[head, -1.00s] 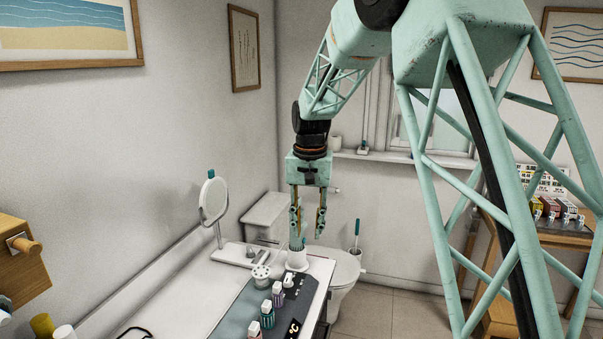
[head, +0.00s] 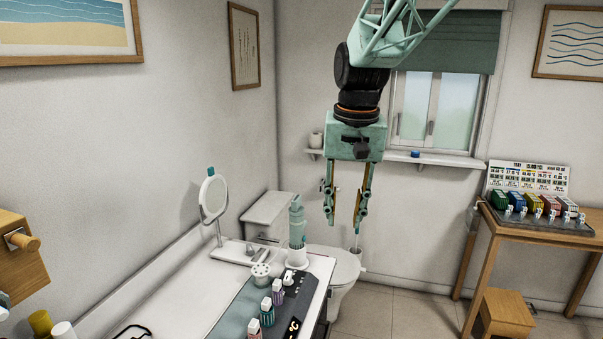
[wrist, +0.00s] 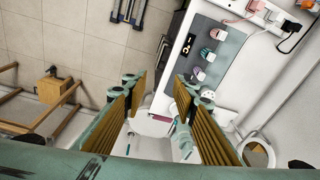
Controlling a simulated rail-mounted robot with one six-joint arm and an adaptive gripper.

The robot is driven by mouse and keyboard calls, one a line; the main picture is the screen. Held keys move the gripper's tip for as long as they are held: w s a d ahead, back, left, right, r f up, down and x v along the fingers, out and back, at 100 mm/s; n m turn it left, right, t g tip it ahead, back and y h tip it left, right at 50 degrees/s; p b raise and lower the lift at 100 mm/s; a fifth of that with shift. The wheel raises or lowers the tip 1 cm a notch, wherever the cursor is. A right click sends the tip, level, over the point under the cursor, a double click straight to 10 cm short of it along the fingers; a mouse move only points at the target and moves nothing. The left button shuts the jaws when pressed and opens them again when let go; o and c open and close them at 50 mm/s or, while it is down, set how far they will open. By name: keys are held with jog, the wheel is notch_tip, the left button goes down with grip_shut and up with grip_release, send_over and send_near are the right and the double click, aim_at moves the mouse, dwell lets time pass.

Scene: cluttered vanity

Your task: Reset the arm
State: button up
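My gripper (head: 345,222) hangs in the air to the right of the vanity counter, in front of the window wall. Its two fingers point down and stand apart, with nothing between them. In the wrist view my gripper (wrist: 158,95) also shows open, its ribbed finger pads clear of any object. A pale green item (head: 297,222) stands upright in a white holder (head: 297,258) at the far end of the counter, left of the fingers and apart from them.
A toilet (head: 345,275) is behind. A wooden table (head: 535,234) with colored boxes stands right. The air around my gripper is clear.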

jog(key=s+d, duration=0.3)
jog(key=s, duration=1)
jog(key=s+d+t+b, duration=0.1)
jog(key=s+d, duration=0.3)
jog(key=s, duration=0.9)
jog(key=s+d+n+t+b, duration=0.1)
jog(key=s+d, duration=0.2)
jog(key=s, duration=1.1)
jog(key=shift+d, duration=0.4)
jog(key=shift+a, duration=0.1)
